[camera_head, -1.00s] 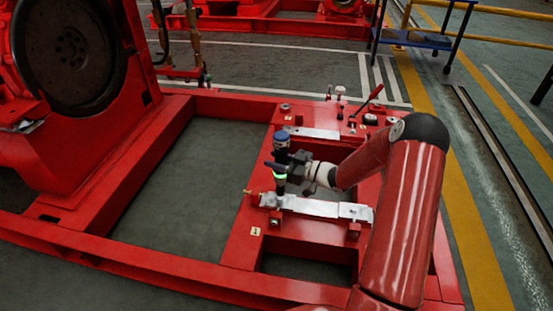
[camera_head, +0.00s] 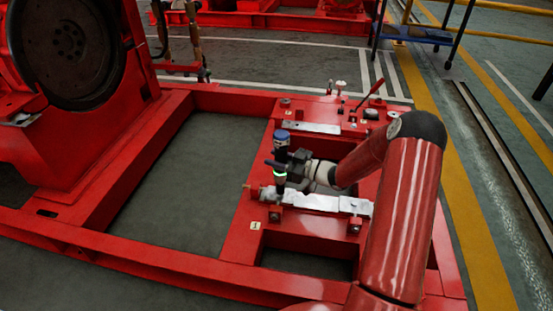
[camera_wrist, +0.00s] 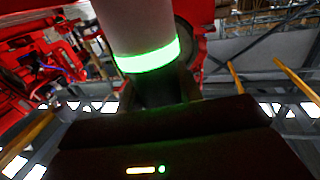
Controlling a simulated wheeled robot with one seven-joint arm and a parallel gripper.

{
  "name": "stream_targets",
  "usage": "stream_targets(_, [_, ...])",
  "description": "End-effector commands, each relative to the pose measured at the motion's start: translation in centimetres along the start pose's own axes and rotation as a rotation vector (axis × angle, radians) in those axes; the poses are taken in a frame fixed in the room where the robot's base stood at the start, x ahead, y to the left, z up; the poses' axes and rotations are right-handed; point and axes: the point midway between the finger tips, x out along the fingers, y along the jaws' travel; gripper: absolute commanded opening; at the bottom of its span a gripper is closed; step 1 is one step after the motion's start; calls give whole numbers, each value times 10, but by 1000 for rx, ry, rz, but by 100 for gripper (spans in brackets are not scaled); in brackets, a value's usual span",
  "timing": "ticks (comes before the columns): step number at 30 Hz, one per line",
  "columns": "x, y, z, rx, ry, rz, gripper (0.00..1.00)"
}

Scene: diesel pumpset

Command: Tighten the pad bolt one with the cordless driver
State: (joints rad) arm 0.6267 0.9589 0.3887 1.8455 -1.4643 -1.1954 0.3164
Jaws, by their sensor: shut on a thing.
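The cordless driver (camera_head: 281,158) is upright, with a blue top, a dark body and a glowing green ring. My gripper (camera_head: 287,164) is shut on its body. In the wrist view the driver (camera_wrist: 145,62) fills the upper middle as a grey cylinder with the bright green ring, between the dark jaws of my gripper (camera_wrist: 165,90). The driver's lower end reaches down to the left end of the near silvery pad (camera_head: 315,202) on the red frame. Pad bolt one is not clearly visible; the driver's tip covers that spot, and contact cannot be told.
A second silvery pad (camera_head: 312,127) lies farther back on the red frame (camera_head: 180,262). A red-handled lever (camera_head: 370,96) and small knobs stand behind it. A large engine with a dark flywheel (camera_head: 68,50) stands at the left. The frame's middle bay is open.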

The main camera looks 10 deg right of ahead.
Motion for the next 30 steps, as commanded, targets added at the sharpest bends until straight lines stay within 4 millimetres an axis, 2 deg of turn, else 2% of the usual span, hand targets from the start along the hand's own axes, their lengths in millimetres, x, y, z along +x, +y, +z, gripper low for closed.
stream_targets(13, [0,0,-1,-1,3,-1,0])
stream_targets(30, [0,0,8,-2,3,-1,0])
